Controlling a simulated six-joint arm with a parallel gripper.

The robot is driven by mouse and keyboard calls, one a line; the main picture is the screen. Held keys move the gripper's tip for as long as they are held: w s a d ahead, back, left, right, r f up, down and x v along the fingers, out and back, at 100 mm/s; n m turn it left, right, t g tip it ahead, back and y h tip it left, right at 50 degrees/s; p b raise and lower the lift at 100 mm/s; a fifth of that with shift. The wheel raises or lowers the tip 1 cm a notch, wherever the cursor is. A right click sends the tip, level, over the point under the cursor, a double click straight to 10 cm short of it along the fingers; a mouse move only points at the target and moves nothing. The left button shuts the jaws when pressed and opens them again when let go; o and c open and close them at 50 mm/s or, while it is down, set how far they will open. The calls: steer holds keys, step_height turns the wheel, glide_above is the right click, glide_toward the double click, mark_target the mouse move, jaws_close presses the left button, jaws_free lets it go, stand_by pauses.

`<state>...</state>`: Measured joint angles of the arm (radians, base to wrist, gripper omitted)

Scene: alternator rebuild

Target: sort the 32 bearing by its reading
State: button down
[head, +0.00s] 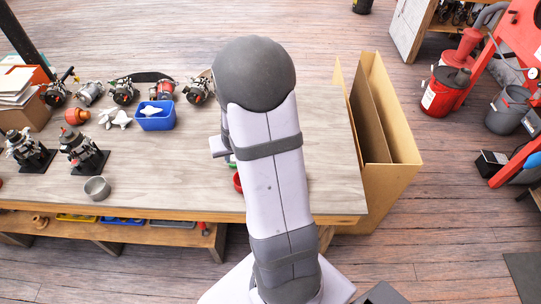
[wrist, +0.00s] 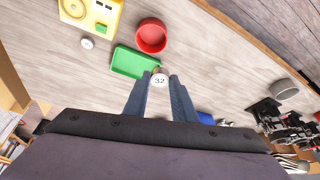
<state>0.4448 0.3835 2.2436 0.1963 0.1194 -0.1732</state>
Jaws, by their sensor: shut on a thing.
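My gripper (wrist: 160,88) is shut on the 32 bearing (wrist: 159,79), a small round piece with a white face marked "32", seen in the wrist view. The bearing is between the fingertips, by the right edge of a green tray (wrist: 132,63); I cannot tell its height above the bench. A red round dish (wrist: 151,37) stands beside the tray. A yellow device (wrist: 80,14) with a white dial and a green patch is at the top left; no reading is legible. In the head view my arm hides the gripper and bearing, and part of the red dish (head: 238,184) shows.
A small white disc (wrist: 87,43) lies near the yellow device. A grey bowl (head: 97,188), a blue bin (head: 155,122) and several alternator assemblies (head: 82,150) stand on the bench's left. A tall open tan box (head: 400,180) adjoins its right end. Bare bench lies between the grey bowl and my arm.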

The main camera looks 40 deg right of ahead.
steer(key=w+a+r+n+y+b, duration=0.25)
steer(key=a+n, duration=0.25)
steer(key=a, duration=1.1)
steer(key=s+d+f+n+y+b, duration=0.1)
steer(key=d+f+n+b, duration=0.2)
steer(key=d, duration=0.7)
steer(key=s+d+f+n+y+b, duration=0.1)
steer(key=d+f+n+b, duration=0.2)
steer(key=d+f, duration=0.4)
steer(key=d+n, duration=0.1)
steer(key=d, duration=0.2)
steer(key=shift+f, duration=0.2)
steer(key=shift+f, duration=0.1)
steer(key=shift+f+b, duration=1.2)
steer(key=shift+f, duration=1.15)
steer(key=shift+b, duration=0.85)
steer(key=shift+f+b, duration=0.4)
steer(key=shift+b, duration=0.7)
